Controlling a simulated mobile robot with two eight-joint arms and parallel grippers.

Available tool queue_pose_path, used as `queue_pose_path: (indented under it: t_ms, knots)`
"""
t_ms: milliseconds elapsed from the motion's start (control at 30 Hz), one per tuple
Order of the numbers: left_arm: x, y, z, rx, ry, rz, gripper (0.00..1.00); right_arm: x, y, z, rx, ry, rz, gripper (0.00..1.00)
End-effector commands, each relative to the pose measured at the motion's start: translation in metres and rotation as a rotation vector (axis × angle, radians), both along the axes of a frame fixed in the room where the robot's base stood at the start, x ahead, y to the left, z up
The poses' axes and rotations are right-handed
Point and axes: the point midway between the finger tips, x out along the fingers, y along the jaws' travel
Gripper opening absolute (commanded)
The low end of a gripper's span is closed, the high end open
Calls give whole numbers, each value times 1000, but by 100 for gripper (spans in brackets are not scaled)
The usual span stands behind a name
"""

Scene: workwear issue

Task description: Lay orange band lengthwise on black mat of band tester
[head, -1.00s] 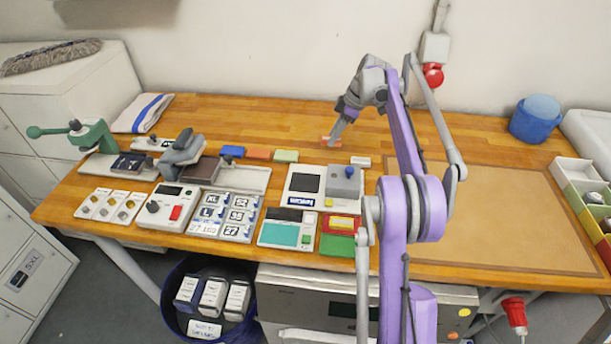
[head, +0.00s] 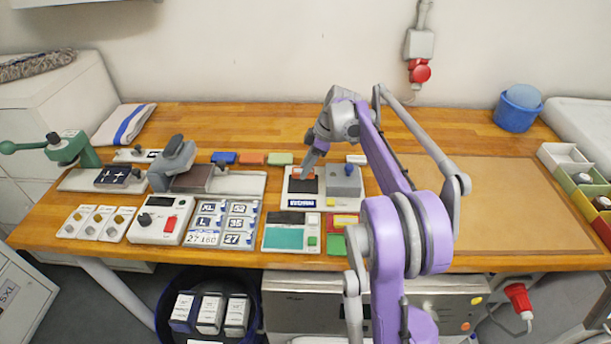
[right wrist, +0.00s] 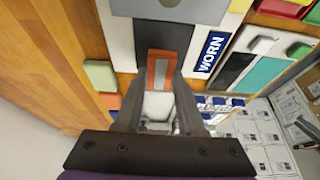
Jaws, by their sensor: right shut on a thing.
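The orange band (head: 301,173) is held between the fingertips of my right gripper (head: 314,160); it also shows in the right wrist view (right wrist: 161,70). My right gripper points down at the band tester (head: 285,186), a white device with a grey block (head: 344,178) and a blue WORN label (right wrist: 211,51). The black mat (head: 303,187) lies under and around the band; it also shows in the right wrist view (right wrist: 164,35). The band is over the mat's far end. I cannot tell whether it touches the mat. My left gripper is not in view.
Blue (head: 224,157), orange-red (head: 253,158) and green (head: 280,158) pieces lie in a row behind the tester's left. A teal-topped device (head: 284,238) stands in front. A small white block (head: 357,159) is behind the grey block. The tan board (head: 490,205) at right is clear.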

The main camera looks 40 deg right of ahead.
Motion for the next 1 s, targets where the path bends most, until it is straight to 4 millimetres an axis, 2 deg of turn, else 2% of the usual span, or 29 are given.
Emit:
queue_pose_path:
  t_ms: [200, 600, 633, 700, 800, 1000]
  knots:
    - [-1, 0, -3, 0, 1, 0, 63, 0, 0, -30, 0, 0, 0, 0]
    - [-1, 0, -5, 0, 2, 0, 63, 0, 0, -37, 0, 0, 0, 0]
    - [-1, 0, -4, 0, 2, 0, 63, 0, 0, -37, 0, 0, 0, 42]
    - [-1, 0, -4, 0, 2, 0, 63, 0, 0, -36, 0, 0, 0, 55]
    - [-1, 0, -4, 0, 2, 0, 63, 0, 0, -36, 0, 0, 0, 68]
    - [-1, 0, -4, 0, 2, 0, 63, 0, 0, -36, 0, 0, 0, 68]
